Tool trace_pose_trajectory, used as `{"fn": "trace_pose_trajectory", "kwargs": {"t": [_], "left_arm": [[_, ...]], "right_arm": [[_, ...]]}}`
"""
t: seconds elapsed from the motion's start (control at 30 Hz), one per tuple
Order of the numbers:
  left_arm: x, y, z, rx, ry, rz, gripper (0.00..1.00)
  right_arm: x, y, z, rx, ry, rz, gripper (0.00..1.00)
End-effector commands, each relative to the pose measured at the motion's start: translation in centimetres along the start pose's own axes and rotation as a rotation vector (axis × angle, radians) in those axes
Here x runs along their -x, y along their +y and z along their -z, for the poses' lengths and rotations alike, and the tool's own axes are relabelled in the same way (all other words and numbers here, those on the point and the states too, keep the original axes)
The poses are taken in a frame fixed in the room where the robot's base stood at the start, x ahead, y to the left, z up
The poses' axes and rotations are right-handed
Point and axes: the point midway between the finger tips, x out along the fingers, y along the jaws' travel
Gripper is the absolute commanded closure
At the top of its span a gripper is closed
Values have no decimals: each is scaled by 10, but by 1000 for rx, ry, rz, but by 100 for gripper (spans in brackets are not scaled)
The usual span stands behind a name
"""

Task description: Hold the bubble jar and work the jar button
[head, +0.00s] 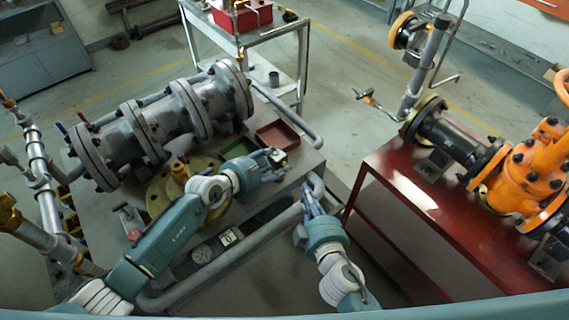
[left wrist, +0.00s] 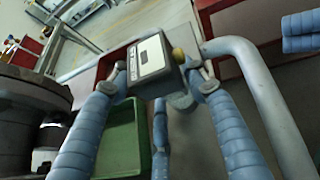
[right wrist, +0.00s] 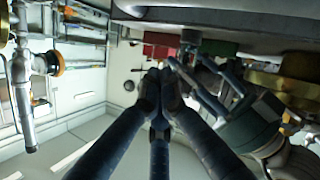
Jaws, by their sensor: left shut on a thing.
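The bubble jar (left wrist: 152,62) shows in the left wrist view as a small dark, boxy thing with a pale label and a yellow button (left wrist: 178,55) at its right side. My left gripper (head: 274,157) is shut on it, one finger on each side; it also shows in the left wrist view (left wrist: 160,80). In the head view the jar (head: 279,155) is small at the fingertips, near the workbench's right end. My right gripper (head: 308,190) is lower, beside the bench's front right corner, apart from the jar. Its fingertips (right wrist: 160,80) are together, with nothing seen between them.
A green tray (left wrist: 122,140) and a red tray (head: 278,136) lie on the bench near the jar. A grey pipe rail (left wrist: 265,95) curves around the bench corner. A large grey valve (head: 165,120) stands behind. A red table (head: 400,200) with an orange valve is at right.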

Motion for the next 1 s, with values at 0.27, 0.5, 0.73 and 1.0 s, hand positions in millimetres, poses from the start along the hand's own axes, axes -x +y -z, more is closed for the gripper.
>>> {"fn": "trace_pose_trajectory", "kwargs": {"t": [0.27,0.5,0.73,1.0], "left_arm": [[0,-2,6,0,11,3,89],[0,-2,6,0,11,3,89],[0,-2,6,0,11,3,89],[0,-2,6,1,11,4,89]], "right_arm": [[18,14,0,393,-162,-76,100],[23,18,-1,481,-203,-84,100],[22,18,-1,479,-202,-84,100],[9,15,7,476,-200,-84,100]]}}
